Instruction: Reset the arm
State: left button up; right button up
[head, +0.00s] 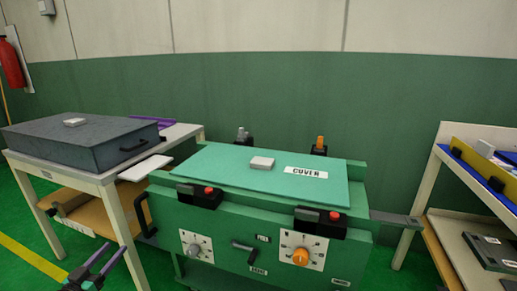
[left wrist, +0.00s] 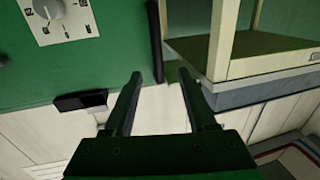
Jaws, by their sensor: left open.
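My left gripper (head: 117,248) shows at the lower left of the head view, low over the green floor in front of the left table. Its two fingers are apart with nothing between them. In the left wrist view the fingers (left wrist: 159,75) also stand apart and empty, with the green machine and a table leg beyond them. My right gripper is in neither view.
A green machine (head: 215,230) with a cover (head: 225,180), knobs and black clamps stands in the centre. A table (head: 110,185) with a dark grey case (head: 80,145) stands left. A shelf rack (head: 425,190) stands right. Green floor is free at the lower left.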

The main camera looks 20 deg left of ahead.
pick_arm(q)
jog(key=s+d+f+g, duration=0.2)
jog(key=d+f+g, duration=0.2)
jog(key=d+f, duration=0.45)
jog(key=s+d+f+g, duration=0.2)
jog(key=d+f+g, duration=0.3)
jog(key=d+f, duration=0.35)
jog(key=s+d+f+m+g+h, duration=0.15)
jog(key=s+d+g, duration=0.3)
jog(key=d, duration=0.45)
jog(key=s+d+f+m+g+h, duration=0.1)
jog(key=s+d+m+g+h, duration=0.15)
jog(key=s+d, duration=0.45)
jog(key=s+a+f+y+p, duration=0.1)
jog(key=s+a+p, duration=0.3)
jog(key=s+p, duration=1.1)
jog(key=p, duration=1.2)
jog(key=shift+s+f+g, duration=0.2)
jog(key=shift+s+g, duration=0.2)
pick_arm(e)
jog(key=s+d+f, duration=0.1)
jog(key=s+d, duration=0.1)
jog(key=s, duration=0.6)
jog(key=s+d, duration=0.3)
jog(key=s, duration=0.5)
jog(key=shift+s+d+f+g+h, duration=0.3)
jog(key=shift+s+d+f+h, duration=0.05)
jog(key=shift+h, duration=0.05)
pick_arm(q)
jog(key=shift+a, duration=0.1)
